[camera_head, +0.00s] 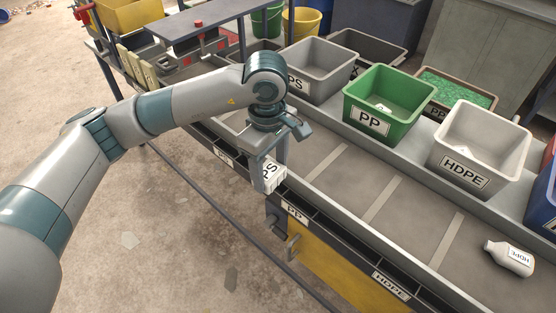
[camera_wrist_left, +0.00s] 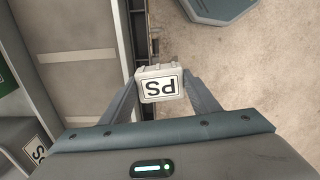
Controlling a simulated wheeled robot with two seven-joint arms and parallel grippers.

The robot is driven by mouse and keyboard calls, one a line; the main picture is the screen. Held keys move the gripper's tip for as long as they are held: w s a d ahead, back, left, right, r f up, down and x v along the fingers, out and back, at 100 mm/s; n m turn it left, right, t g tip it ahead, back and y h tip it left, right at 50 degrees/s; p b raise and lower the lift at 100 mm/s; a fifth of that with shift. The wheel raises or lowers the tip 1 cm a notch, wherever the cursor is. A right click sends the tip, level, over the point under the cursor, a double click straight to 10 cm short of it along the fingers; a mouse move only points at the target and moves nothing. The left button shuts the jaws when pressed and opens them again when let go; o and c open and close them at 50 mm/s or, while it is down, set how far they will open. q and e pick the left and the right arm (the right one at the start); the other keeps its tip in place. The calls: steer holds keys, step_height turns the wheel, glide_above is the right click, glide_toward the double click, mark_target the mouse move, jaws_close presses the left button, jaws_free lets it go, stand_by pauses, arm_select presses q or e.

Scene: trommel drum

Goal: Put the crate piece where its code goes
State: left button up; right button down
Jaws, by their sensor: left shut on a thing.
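A small white crate piece (camera_head: 274,176) with a black-framed "PS" label is between the fingers of my left gripper (camera_head: 267,178). It is held over the near edge of the belt, close to the rail. In the left wrist view the piece (camera_wrist_left: 159,84) sits between both fingers, its PS label upside down. A grey bin labelled PS (camera_head: 322,66), its label partly hidden by my arm, stands behind the belt, up and right of the gripper. My right gripper is not in view.
Behind the belt (camera_head: 345,185) stand a green PP bin (camera_head: 387,98) and a cream HDPE bin (camera_head: 480,145), each with pale items inside. A white HDPE bottle (camera_head: 510,258) lies on the belt at right. The near rail bears PP (camera_head: 294,213) and HDPE (camera_head: 390,286) labels.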

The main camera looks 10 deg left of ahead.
arm_select(q)
steer(key=s+a+f+m, duration=1)
steer(key=a+f+m, duration=0.2)
steer(key=f, duration=0.2)
steer(key=shift+s+a+f, duration=0.25)
steer(key=shift+s+a, duration=0.05)
steer(key=shift+a, duration=0.1)
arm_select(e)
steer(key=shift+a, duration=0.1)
